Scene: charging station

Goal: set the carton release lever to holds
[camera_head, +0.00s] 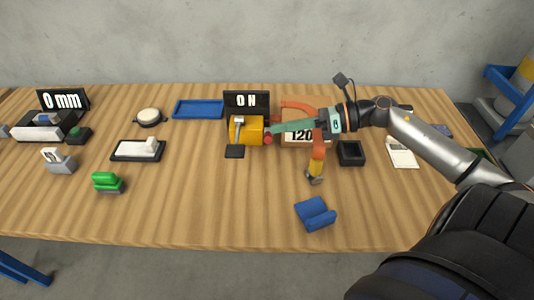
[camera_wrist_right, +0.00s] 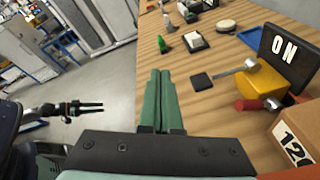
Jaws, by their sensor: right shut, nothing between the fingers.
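A yellow box (camera_head: 247,131) stands at the middle back of the table, with a silver lever (camera_head: 237,130) at its left side. A red-ended part (camera_head: 267,139) is at its right side. No label reading holds is visible, and I cannot tell which part is the release lever. A cardboard carton (camera_head: 294,142) marked 120 stands right of the box. My right gripper (camera_head: 272,132) is shut and empty; in the head view its green fingers overlap the carton and point at the box. In the right wrist view, my left gripper (camera_wrist_right: 88,107) appears small, fingers apart, away from the table.
A black ON sign (camera_head: 246,103) stands behind the box, and a black pad (camera_head: 234,152) lies in front. An orange tool (camera_head: 317,160) is beside the carton. A black open box (camera_head: 351,153) and blue holder (camera_head: 316,214) are nearby.

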